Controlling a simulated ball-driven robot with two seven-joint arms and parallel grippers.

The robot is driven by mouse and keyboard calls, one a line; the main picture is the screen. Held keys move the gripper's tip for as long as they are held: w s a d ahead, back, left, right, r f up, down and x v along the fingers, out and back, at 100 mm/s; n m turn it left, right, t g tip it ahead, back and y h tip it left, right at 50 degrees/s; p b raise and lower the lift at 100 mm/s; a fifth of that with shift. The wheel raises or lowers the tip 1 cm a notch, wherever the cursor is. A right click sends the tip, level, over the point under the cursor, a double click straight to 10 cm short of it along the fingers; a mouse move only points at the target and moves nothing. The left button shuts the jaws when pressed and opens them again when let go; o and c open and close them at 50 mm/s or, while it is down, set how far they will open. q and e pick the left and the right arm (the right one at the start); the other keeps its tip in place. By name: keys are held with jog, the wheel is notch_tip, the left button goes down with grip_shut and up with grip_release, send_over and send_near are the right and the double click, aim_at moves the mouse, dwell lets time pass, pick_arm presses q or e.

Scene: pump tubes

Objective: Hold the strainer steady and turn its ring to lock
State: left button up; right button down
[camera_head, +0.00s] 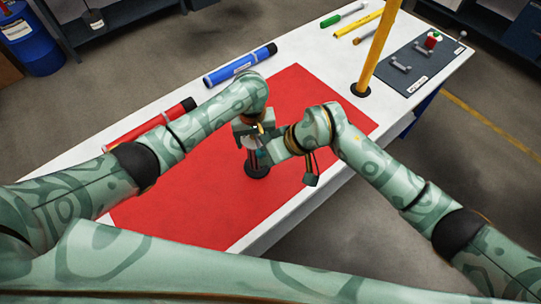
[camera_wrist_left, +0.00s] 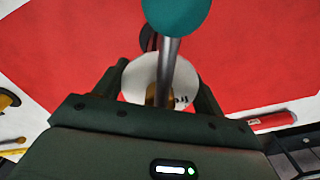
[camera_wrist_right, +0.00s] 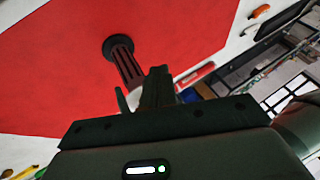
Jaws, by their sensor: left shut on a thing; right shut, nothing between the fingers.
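A dark slotted upright post (camera_wrist_right: 125,62) with a round black base stands on the red mat; its base also shows in the head view (camera_head: 257,172). My left gripper (camera_head: 249,138) is shut on a white round part (camera_wrist_left: 178,72) above the post, probably the strainer's body. A metal rod with a teal knob (camera_wrist_left: 178,12) juts from this part toward the left wrist camera. The ring is not clearly distinguishable. Arms and grippers hide much of the assembly.
The red mat (camera_head: 190,215) lies on a white table. A blue tube (camera_head: 240,65) and a red tube (camera_head: 150,127) lie along its far edge. A yellow pole (camera_head: 377,50) and a grey panel (camera_head: 412,65) stand at the right. The mat's near left part is clear.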

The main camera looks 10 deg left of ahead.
jog(key=shift+w, duration=0.1)
pick_arm(q)
jog(key=shift+s+d, duration=0.1)
jog(key=shift+d, duration=0.05)
pick_arm(e)
jog(key=shift+w+r, duration=0.1)
jog(key=shift+w, duration=0.75)
pick_arm(q)
jog(key=shift+s+d, duration=0.1)
pick_arm(e)
jog(key=shift+d, duration=0.1)
pick_arm(q)
jog(key=shift+f, duration=0.1)
jog(key=shift+a, duration=0.35)
pick_arm(e)
jog(key=s+d+r, duration=0.6)
jog(key=r, duration=0.2)
jog(key=shift+d+r, duration=0.4)
jog(key=shift+s, duration=0.1)
